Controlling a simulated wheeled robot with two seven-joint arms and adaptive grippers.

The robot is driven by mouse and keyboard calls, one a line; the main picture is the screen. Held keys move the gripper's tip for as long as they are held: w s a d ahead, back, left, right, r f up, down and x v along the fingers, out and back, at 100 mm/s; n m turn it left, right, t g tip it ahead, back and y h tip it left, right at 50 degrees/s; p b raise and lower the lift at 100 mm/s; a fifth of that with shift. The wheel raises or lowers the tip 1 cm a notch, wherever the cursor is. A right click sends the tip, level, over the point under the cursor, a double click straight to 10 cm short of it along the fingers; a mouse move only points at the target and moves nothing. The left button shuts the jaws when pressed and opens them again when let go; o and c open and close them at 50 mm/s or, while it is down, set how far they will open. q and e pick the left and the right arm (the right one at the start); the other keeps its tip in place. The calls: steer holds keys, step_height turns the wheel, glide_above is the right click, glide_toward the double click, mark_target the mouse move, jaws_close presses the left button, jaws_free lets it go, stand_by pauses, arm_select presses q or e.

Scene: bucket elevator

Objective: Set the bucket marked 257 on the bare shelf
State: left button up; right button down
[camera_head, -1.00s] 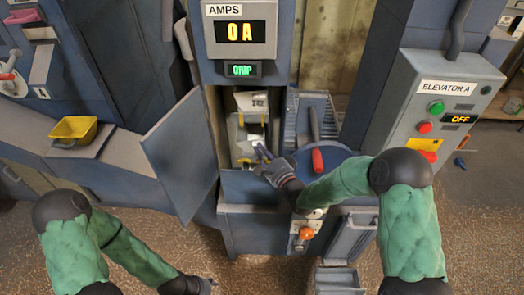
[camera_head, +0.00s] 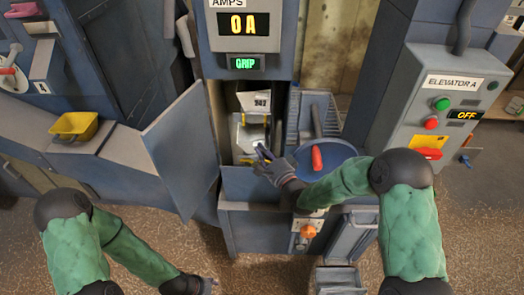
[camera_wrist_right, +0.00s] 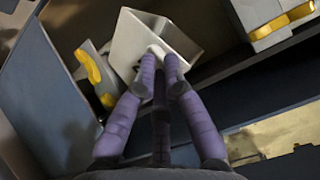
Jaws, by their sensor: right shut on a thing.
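My right gripper (camera_head: 263,154) reaches into the open housing (camera_head: 248,182) under the displays. In the right wrist view its fingers (camera_wrist_right: 158,62) are shut on the edge of a pale, open bucket (camera_wrist_right: 178,37), which is tilted in that view. I cannot read a number on that bucket. In the head view a pale bucket marked 242 (camera_head: 262,101) is higher in the opening, with a grey bucket surface (camera_head: 250,134) below it. I cannot make out the mark 257 or a bare shelf. My left gripper (camera_head: 207,285) is low in the head view, apart from the housing; its fingers are unclear.
An open door (camera_head: 180,150) stands left of the opening. A yellow scoop (camera_head: 75,125) sits on the left ledge. The elevator panel (camera_head: 445,110) reads OFF.

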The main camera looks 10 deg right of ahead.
steer(key=shift+d+f, duration=0.3)
